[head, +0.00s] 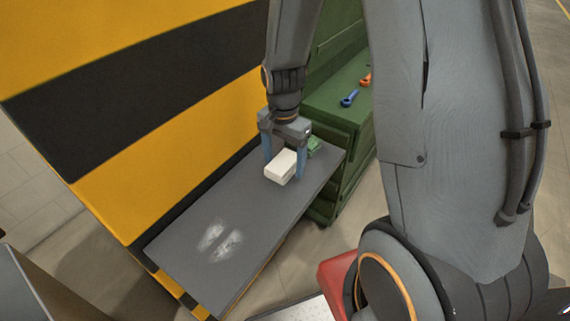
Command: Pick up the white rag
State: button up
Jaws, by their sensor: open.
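The white rag (281,167) looks like a folded, block-shaped white bundle. It lies on the far end of the grey shelf (190,243) in the head view. My gripper (284,170) points down over it and is open. Its two blue fingers stand one on each side of the rag. I cannot tell whether the fingers touch it.
A small green object (314,145) lies just behind the rag. A green cabinet (335,112) stands beyond the shelf, with a blue tool (349,98) and an orange tool (366,80) on top. A yellow-and-black striped panel (130,100) rises along the shelf's left. White smudges mark the near shelf.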

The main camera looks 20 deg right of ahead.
aim_at(284, 161)
jog(key=shift+c, duration=0.5)
jog(key=c, duration=1.1)
jog(key=shift+r, duration=0.15)
notch_tip(284, 161, up, 10)
jog(key=shift+f+b, duration=0.1)
jog(key=shift+b, duration=0.9)
